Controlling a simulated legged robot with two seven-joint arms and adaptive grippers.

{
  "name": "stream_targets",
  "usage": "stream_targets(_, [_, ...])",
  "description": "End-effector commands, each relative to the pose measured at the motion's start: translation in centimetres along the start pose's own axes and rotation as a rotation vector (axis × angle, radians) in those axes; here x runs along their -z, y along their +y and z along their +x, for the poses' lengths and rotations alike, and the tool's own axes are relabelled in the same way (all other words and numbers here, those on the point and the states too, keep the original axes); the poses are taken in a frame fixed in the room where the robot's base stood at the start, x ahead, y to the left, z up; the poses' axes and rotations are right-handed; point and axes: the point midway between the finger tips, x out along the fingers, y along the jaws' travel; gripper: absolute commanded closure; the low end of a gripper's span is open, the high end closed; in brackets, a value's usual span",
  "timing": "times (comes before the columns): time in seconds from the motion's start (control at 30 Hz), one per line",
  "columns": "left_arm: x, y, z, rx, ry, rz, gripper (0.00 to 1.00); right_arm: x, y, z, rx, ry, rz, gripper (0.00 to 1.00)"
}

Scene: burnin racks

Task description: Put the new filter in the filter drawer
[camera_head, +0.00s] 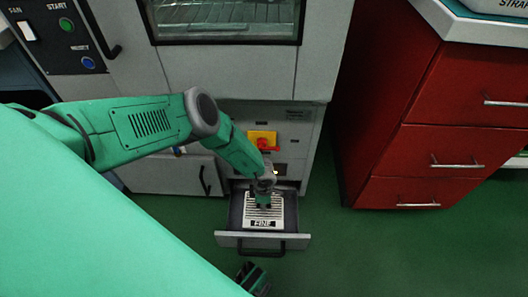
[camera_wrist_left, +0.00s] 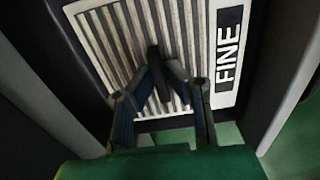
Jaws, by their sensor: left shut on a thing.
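The new filter (camera_head: 250,212) is a pale ribbed panel with a black "FINE" label along its front edge. It lies within the outline of the open filter drawer (camera_head: 290,240), label toward the drawer front; I cannot tell whether it touches the drawer floor. My left gripper (camera_head: 263,204) reaches down over the filter's middle. In the left wrist view the gripper (camera_wrist_left: 161,80) is shut on a small dark grip on the ribbed filter (camera_wrist_left: 110,35), with the label at right. A dark gripper part, apparently my right gripper (camera_head: 252,278), shows at the bottom edge, mostly cut off.
The drawer sticks out low from a grey cabinet (camera_head: 230,65) with a yellow and red switch (camera_head: 264,141) above it. A red drawer cabinet (camera_head: 400,140) stands to the right. Green floor (camera_head: 380,250) is clear in front and right of the drawer.

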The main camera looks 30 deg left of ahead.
Motion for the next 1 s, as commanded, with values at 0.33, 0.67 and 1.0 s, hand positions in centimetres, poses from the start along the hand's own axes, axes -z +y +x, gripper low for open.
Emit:
stream_targets(0.33, [0.1, -0.1, 3.4, 0.0, 0.001, 0.0, 1.0, -0.1, -0.1, 2.1, 0.001, 0.001, -0.001, 0.6])
stream_targets(0.67, [0.0, -0.1, 3.6, 0.001, 0.0, 0.001, 0.68, -0.1, 0.0, 2.0, 0.0, 0.001, 0.0, 0.6])
stream_targets(1.0, [0.2, -0.1, 3.5, 0.002, 0.003, 0.002, 0.68, -0.1, 0.0, 2.0, 0.0, 0.001, -0.001, 0.6])
